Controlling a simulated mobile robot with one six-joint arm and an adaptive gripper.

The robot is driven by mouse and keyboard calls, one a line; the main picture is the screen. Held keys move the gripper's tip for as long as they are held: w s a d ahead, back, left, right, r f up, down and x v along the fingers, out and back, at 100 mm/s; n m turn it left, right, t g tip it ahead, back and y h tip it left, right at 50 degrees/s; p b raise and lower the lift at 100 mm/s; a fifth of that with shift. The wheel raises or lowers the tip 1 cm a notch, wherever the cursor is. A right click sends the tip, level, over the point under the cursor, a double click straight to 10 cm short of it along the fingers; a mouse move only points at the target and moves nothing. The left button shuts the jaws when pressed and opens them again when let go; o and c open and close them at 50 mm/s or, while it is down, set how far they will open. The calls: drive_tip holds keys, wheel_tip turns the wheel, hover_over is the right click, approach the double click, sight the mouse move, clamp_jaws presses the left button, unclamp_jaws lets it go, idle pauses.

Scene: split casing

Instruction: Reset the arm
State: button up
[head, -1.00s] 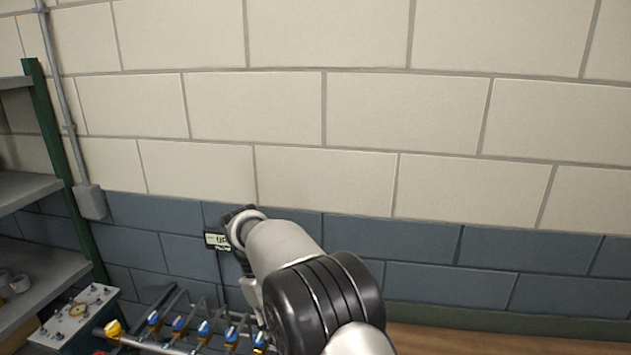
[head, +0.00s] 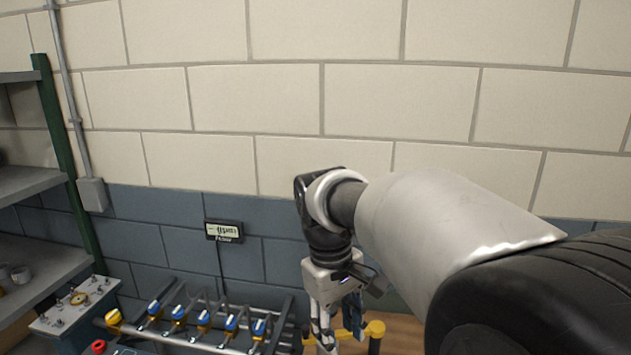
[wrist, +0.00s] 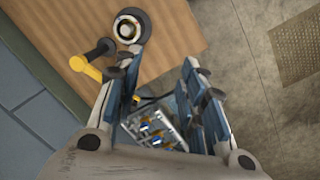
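My gripper (head: 330,335) hangs fingers down at the lower middle of the head view, in front of the grey-blue wall. In the wrist view my gripper (wrist: 165,85) shows its two fingers apart with an empty gap between them. My arm reaches in from the lower right of the head view and bends down at the wrist. Nothing is held between the fingers.
A manifold with blue-handled valves (head: 205,320) stands left of my gripper. A yellow-ended part (head: 375,328) is close on its right. A wooden top (wrist: 150,30) shows in the wrist view.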

drive_tip(key=s+d+f+m+t+b, duration=0.2)
drive_tip(key=s+d+f+m+b, duration=0.1)
drive_tip(key=s, duration=0.7)
drive_tip(key=s+d+f+m+t+y+b, duration=0.1)
drive_tip(key=s+d+f+m+t+b, duration=0.2)
drive_tip(key=s+d+f, duration=0.3)
drive_tip(key=s+d+b, duration=0.1)
drive_tip(key=s, duration=0.3)
drive_tip(key=shift+s+f+m+b, duration=0.15)
drive_tip(key=shift+s+m+b, duration=0.15)
drive_tip(key=shift+s+b, duration=0.05)
idle(0.5)
